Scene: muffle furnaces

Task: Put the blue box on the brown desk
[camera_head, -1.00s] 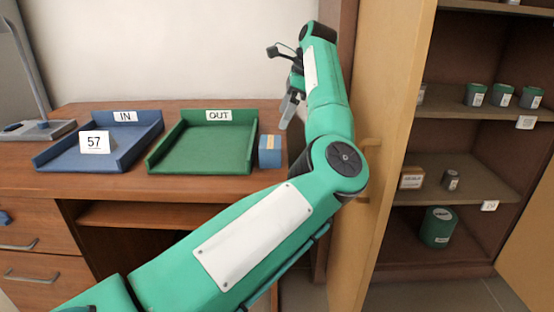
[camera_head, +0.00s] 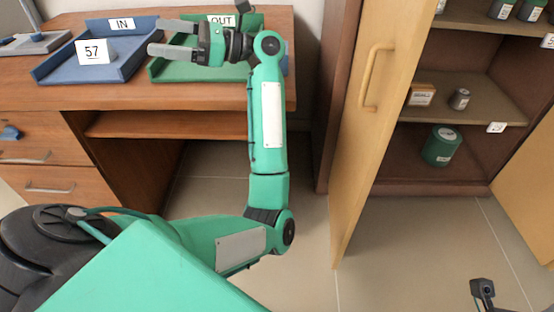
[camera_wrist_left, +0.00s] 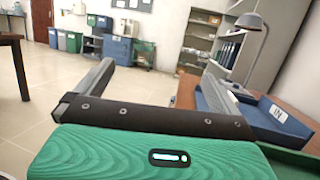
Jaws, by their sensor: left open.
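The brown desk (camera_head: 120,98) is at the upper left in the head view. A sliver of the blue box (camera_head: 285,65) shows on its right end, beside the green OUT tray (camera_head: 165,72); my left arm hides the rest. My left gripper (camera_head: 157,38) is open and empty, over the green tray, with its fingers pointing left toward the blue IN tray (camera_head: 45,72). In the left wrist view, the open fingers (camera_wrist_left: 155,72) have nothing between them, and the IN tray (camera_wrist_left: 280,115) is at the right. My right gripper is not in view.
A white card marked 57 (camera_head: 96,51) stands in the IN tray. A lamp base (camera_head: 35,43) is at the desk's left. A cabinet door (camera_head: 372,120) stands open at the right; shelves (camera_head: 470,110) behind it hold several containers. The floor (camera_head: 390,260) in front is clear.

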